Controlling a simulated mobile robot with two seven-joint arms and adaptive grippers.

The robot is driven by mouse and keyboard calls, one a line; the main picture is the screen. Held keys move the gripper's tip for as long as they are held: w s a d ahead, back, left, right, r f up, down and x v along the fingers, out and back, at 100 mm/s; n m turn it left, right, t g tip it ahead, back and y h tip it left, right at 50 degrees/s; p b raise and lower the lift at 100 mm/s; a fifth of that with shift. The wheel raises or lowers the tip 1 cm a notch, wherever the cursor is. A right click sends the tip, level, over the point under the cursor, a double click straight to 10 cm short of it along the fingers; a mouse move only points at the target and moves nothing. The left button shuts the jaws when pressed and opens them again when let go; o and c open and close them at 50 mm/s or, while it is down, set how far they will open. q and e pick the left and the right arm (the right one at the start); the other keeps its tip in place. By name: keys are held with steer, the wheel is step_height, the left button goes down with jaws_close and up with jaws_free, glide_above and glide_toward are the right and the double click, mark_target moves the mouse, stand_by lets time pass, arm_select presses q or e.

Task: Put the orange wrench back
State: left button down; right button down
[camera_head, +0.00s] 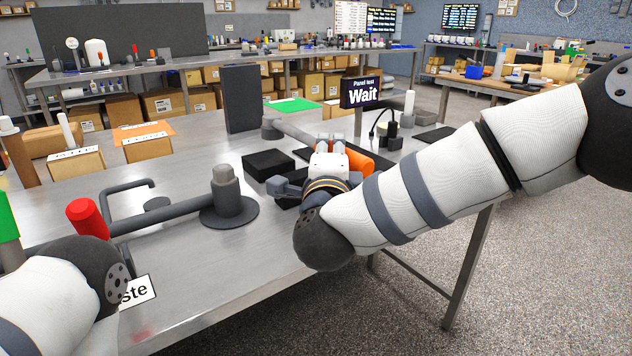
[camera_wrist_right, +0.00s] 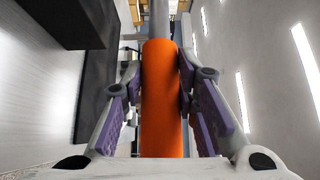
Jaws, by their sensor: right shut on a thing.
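The orange wrench has a thick orange handle (camera_head: 358,162) and a grey shaft (camera_head: 292,131) running to the upper left, toward a grey head at the back of the steel table. My right gripper (camera_head: 330,160) is at the handle, partly hidden by its own wrist. In the right wrist view, the orange handle (camera_wrist_right: 161,95) lies lengthwise between the purple finger pads of my right gripper (camera_wrist_right: 161,98), which is shut on it. The wrench's far end is out of clear sight there. Of my left arm only a link shows at lower left; its gripper is out of view.
A red-handled wrench (camera_head: 88,217) reaches to a grey round fitting (camera_head: 228,200) on the table (camera_head: 190,270). Black blocks (camera_head: 268,163) lie left of my right gripper. A dark upright box (camera_head: 241,98) and a "Wait" sign (camera_head: 360,93) stand behind. The table's front middle is clear.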

arm_select(q)
steer(key=shift+s+f+g+b, duration=0.3)
steer(key=shift+s+f+b, duration=0.1)
steer(key=shift+s+f, duration=0.25)
arm_select(e)
steer(key=shift+w+a+f, duration=0.25)
steer(key=shift+a+f, duration=0.05)
steer(key=shift+f, duration=0.6)
steer(key=shift+w+a+f, duration=0.3)
steer(key=shift+a+f, duration=0.05)
steer(key=shift+f, duration=0.6)
steer(key=shift+w+a+f, duration=0.25)
steer(key=shift+a+f, duration=0.05)
steer(key=shift+f, duration=0.8)
arm_select(q)
steer(key=shift+s, duration=0.1)
arm_select(e)
steer(key=c, duration=1.2)
jaws_free()
steer(key=shift+f, duration=0.15)
steer(key=shift+c, duration=0.2)
